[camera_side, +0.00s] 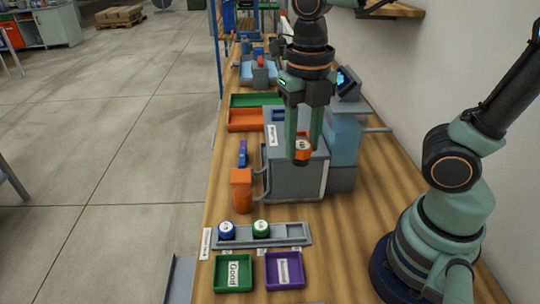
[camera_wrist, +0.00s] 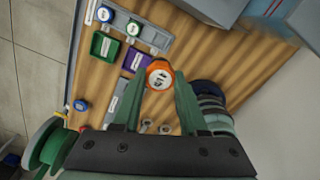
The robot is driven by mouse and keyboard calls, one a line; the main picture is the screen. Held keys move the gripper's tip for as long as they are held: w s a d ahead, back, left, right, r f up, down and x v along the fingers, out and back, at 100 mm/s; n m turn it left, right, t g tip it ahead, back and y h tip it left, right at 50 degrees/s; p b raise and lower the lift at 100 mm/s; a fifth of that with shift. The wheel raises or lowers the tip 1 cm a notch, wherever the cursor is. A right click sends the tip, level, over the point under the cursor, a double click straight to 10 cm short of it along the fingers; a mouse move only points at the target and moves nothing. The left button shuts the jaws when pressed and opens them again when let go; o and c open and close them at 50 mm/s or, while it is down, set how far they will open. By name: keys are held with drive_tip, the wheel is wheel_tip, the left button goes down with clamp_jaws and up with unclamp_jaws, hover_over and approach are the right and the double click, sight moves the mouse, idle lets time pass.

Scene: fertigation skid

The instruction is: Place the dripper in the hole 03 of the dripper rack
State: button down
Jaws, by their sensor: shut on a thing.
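An orange dripper (camera_side: 303,147) with a white labelled top is held between the fingertips of my gripper (camera_side: 302,157), high above the bench. In the wrist view the orange dripper (camera_wrist: 160,74) sits between the tips of my gripper (camera_wrist: 161,82), its label facing the camera. The grey dripper rack (camera_side: 290,234) lies on the bench nearer the side camera, below and apart from my gripper. A blue dripper (camera_side: 226,230) stands at its left and a green dripper (camera_side: 261,228) near its middle. The right part of the rack looks empty. The hole labels are too small to read.
A green tray (camera_side: 232,289) and a purple tray (camera_side: 284,284) lie in front of the rack. An orange container (camera_side: 242,190) and a grey machine (camera_side: 295,180) stand behind it. A blue round object (camera_wrist: 81,105) shows at the left in the wrist view.

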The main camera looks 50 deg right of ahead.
wheel_tip(320, 180, down, 20)
drive_tip(key=shift+s+f, duration=0.1)
idle(0.6)
drive_tip(key=shift+f, duration=0.1)
drive_tip(key=shift+c, duration=2.2)
unclamp_jaws()
